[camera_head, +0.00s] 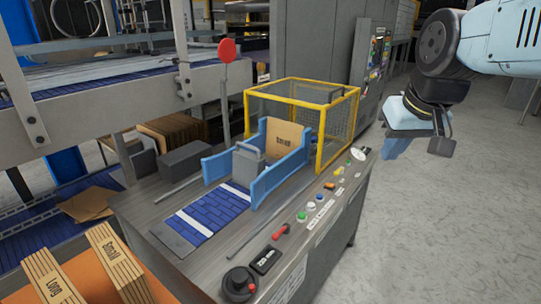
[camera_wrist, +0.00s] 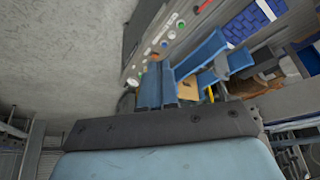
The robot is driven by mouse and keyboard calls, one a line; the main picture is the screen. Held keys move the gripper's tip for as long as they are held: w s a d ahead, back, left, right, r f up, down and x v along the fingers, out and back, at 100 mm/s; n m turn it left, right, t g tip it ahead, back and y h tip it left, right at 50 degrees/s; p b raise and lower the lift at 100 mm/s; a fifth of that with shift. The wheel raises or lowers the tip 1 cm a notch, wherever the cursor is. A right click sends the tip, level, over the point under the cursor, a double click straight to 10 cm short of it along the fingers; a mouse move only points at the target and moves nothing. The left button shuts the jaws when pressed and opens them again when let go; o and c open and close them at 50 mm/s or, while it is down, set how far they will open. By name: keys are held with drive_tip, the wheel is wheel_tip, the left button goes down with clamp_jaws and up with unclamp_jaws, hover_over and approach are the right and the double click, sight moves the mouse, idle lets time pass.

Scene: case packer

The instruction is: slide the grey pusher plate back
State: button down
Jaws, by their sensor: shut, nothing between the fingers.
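The grey pusher plate (camera_head: 248,163), with a handle on top, stands upright between two blue side rails (camera_head: 283,177) on the case packer's table. A brown carton (camera_head: 284,137) stands just behind it, partly inside the yellow guard cage (camera_head: 340,137). My gripper (camera_head: 389,153) hangs in the air to the right of the table, well apart from the plate. Its blue fingers are shut and empty, and they also show in the wrist view (camera_wrist: 160,72). The blue rails (camera_wrist: 203,53) appear beyond them there; I cannot clearly tell the plate in that view.
Buttons (camera_head: 311,207), a red lever (camera_head: 281,231) and a black knob (camera_head: 239,283) line the table's right edge. A blue slatted strip (camera_head: 214,211) lies in front of the plate. A red-topped post (camera_head: 226,52) stands behind left. Floor (camera_head: 440,220) at right is clear.

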drive_tip(key=w+a+n+g+y, duration=0.2)
drive_tip(key=w+a+n, duration=0.15)
drive_tip(key=w, duration=1.25)
drive_tip(key=w+a+n+g+y, duration=0.15)
drive_tip(key=w+a, duration=0.25)
drive_tip(key=w, duration=1.1)
drive_tip(key=w+a+f+n+g+y, duration=0.1)
drive_tip(key=w+a+f+n, duration=0.1)
drive_tip(key=w+f, duration=0.5)
drive_tip(key=w+a+f+n+g+y, duration=0.1)
drive_tip(key=w+a+f+n, duration=0.1)
drive_tip(key=w+f, duration=0.5)
drive_tip(key=w+a+f+n+g+y, duration=0.1)
drive_tip(key=w+a+f, duration=0.3)
drive_tip(key=w+f, duration=0.4)
drive_tip(key=shift+a+f+n+g, duration=0.25)
drive_tip(key=shift+a+f+n, duration=0.05)
drive_tip(key=shift+n, duration=0.2)
drive_tip(key=x, duration=0.9)
drive_tip(key=shift+a+f, duration=0.2)
drive_tip(key=shift+a, duration=0.1)
